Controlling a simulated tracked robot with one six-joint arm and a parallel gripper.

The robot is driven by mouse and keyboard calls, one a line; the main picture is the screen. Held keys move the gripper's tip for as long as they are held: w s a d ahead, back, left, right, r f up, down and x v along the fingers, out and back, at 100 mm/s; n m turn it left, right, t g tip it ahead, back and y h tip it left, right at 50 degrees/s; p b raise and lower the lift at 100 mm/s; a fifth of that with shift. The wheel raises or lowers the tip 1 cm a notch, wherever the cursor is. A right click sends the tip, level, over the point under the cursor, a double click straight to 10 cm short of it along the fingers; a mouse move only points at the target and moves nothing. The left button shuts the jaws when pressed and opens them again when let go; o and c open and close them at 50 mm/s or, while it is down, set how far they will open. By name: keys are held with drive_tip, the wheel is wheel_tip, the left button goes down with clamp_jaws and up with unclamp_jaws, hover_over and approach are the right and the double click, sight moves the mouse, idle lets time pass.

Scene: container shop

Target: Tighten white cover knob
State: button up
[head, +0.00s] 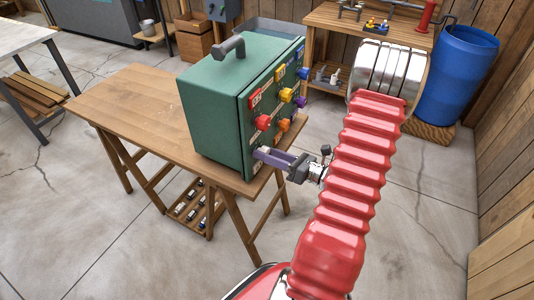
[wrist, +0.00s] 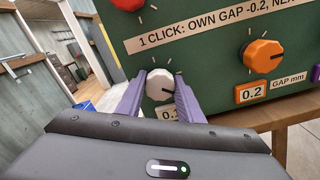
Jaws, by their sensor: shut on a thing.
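A green box (head: 208,105) with a handle on top stands on a wooden trestle table (head: 120,115). Coloured knobs fill its right-hand face. In the wrist view the white knob (wrist: 159,85) sits low on the green panel, with a dark pointer mark on its face. My gripper (wrist: 160,95) has its two purple fingers on either side of the white knob, shut on it. In the head view my gripper (head: 262,154) reaches the lower near corner of the panel, and the white knob is hidden there. The gap label below the knob is partly covered by my gripper.
An orange knob (wrist: 263,56) with a 0.2 label (wrist: 252,93) is right of the white one, and a red knob (wrist: 127,3) is above. A printed strip (wrist: 220,32) runs between the rows. A blue barrel (head: 457,75) stands behind my arm.

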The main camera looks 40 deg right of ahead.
drive_tip(key=shift+d+m, duration=0.15)
drive_tip(key=shift+m, duration=0.55)
drive_tip(key=o, duration=1.1)
drive_tip(key=v, duration=1.3)
drive_tip(key=shift+s, duration=0.4)
